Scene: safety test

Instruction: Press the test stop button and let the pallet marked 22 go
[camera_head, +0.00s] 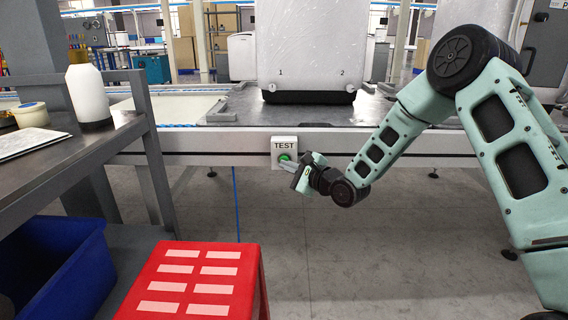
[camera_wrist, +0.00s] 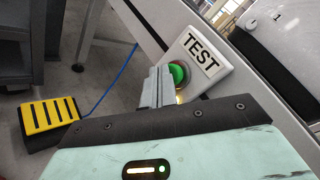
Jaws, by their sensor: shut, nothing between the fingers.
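A white box labelled TEST (camera_head: 284,142) is fixed to the front rail of the conveyor. Its round green button (camera_head: 285,156) also shows in the wrist view (camera_wrist: 179,74), partly hidden by my fingers. My gripper (camera_head: 285,164) is shut and empty, its fingertips right at the button; I cannot tell whether they touch it. Its fingers show in the wrist view (camera_wrist: 158,86). On the conveyor, a dark grey pallet (camera_head: 222,112) carries a large white unit (camera_head: 310,50) marked 1 and 2 at its lower corners. No mark 22 is readable.
A yellow and black foot pedal (camera_wrist: 48,117) with a blue cable is on the floor. A red stool (camera_head: 195,262), a blue bin (camera_head: 60,270) and a grey bench (camera_head: 60,150) with a white bottle (camera_head: 88,92) stand left. Floor below the conveyor is mostly clear.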

